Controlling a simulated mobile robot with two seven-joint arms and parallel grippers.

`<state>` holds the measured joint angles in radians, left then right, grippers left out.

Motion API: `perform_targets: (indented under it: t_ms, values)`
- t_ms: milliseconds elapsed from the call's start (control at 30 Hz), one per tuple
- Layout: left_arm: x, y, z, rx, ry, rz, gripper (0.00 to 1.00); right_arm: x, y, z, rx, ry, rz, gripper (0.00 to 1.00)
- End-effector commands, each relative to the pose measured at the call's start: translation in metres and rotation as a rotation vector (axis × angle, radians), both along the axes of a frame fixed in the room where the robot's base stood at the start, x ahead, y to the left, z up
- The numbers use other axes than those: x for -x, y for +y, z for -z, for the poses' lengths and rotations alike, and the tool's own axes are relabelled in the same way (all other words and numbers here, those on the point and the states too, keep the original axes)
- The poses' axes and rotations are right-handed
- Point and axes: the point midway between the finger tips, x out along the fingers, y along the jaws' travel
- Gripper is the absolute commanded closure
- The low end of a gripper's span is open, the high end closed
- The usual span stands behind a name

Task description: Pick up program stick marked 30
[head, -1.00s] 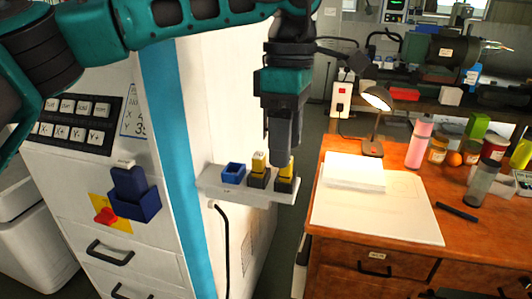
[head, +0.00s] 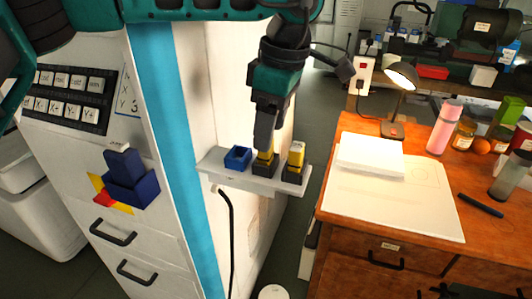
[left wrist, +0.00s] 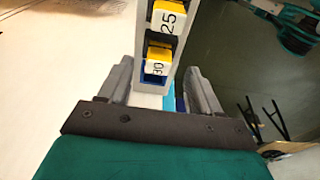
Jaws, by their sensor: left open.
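The yellow program stick marked 30 (left wrist: 157,67) stands in the middle holder of a small white shelf (head: 225,178), on the side of a white cabinet. In the head view only the lower part of this stick (head: 265,155) shows, behind my left gripper (head: 265,145). A second yellow stick (head: 296,158), marked 25 in the left wrist view (left wrist: 169,20), stands in the right holder. My left gripper (left wrist: 158,85) is open, its fingers apart with the 30 stick seen ahead between them. Whether it touches the stick cannot be told. My right gripper is not in view.
An empty blue holder (head: 237,158) is at the shelf's left end. A blue stick stands in a blue box (head: 135,190) on the cabinet front, beside a red knob. A wooden desk (head: 330,200) with papers, a lamp and bottles stands to the right. A dark cable hangs below the shelf.

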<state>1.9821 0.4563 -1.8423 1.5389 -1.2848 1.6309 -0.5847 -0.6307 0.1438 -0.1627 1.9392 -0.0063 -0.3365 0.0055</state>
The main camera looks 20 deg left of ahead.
Motion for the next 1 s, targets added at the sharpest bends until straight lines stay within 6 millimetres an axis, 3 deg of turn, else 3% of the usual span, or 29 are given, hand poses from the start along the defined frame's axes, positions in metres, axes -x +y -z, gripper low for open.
perform_targets:
  t_ms: [267,567,1000]
  values:
    - [-0.001,0.009,0.037,0.000,0.003,-0.001,0.36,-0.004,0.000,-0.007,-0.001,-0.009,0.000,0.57]
    - [-0.001,0.010,0.042,0.001,0.002,-0.001,0.37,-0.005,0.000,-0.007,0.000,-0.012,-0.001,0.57]
    - [-0.001,0.009,0.041,0.001,0.002,0.000,0.79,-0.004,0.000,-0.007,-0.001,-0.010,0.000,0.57]
